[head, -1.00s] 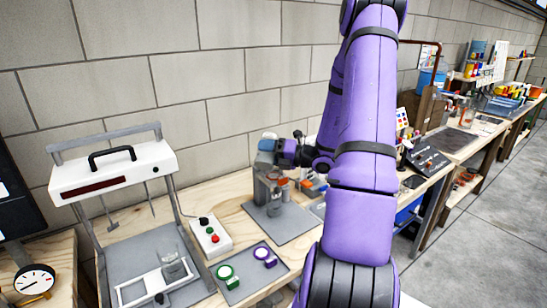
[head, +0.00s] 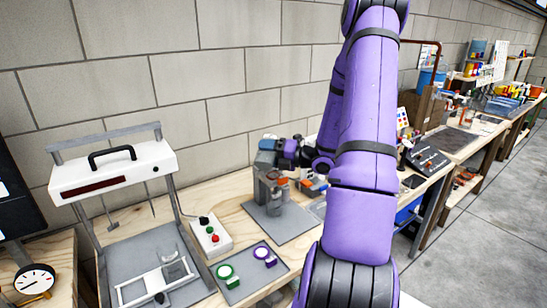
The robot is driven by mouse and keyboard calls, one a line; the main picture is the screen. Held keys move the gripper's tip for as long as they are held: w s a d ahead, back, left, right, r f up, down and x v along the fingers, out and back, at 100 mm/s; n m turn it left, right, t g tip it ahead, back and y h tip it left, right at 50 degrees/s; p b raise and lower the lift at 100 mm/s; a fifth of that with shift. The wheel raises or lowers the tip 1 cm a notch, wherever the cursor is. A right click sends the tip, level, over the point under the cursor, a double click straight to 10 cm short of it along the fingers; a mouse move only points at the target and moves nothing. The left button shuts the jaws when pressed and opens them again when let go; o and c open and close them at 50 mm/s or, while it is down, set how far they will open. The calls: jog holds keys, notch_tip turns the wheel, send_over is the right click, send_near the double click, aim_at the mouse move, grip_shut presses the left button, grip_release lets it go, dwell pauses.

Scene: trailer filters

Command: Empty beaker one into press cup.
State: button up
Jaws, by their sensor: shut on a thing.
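My gripper (head: 279,149) is beyond the purple arm, at the press on the grey plate. It is shut on a small blue-grey vessel, which looks like beaker one (head: 266,145), held over the upper part of the press. The vessel looks tilted, but its mouth and contents are too small to tell. The press (head: 267,190) is a grey stand on the plate. Its cup is not clearly visible, and orange-red parts show close beside it.
A white-topped stirrer frame (head: 115,172) stands at left, with a clear glass (head: 172,266) on its base. A control box (head: 211,236) and a dark mat (head: 249,272) with green and purple rings lie between. A gauge (head: 35,281) stands far left.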

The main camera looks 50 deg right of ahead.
aim_at(269, 136)
jog(key=shift+w+d+r+m+p, duration=0.35)
jog(key=shift+d+r+m, duration=0.15)
jog(key=shift+m, duration=0.6)
dwell(0.8)
jog(key=shift+d+r+m, duration=0.15)
jog(key=shift+r+m, duration=0.35)
jog(key=shift+m, duration=0.3)
dwell(1.0)
jog(key=shift+w+d+f+m, duration=0.15)
jog(key=shift+d+f+m, duration=0.1)
jog(key=shift+m, duration=0.65)
dwell(0.6)
jog(key=shift+w+d+r+m+p, duration=0.2)
jog(key=shift+d+r+m, duration=0.2)
jog(key=shift+m, duration=0.5)
jog(key=shift+w+d+r+m+p, duration=0.2)
jog(key=shift+r+m, duration=0.25)
jog(key=shift+m, duration=0.45)
dwell(1.0)
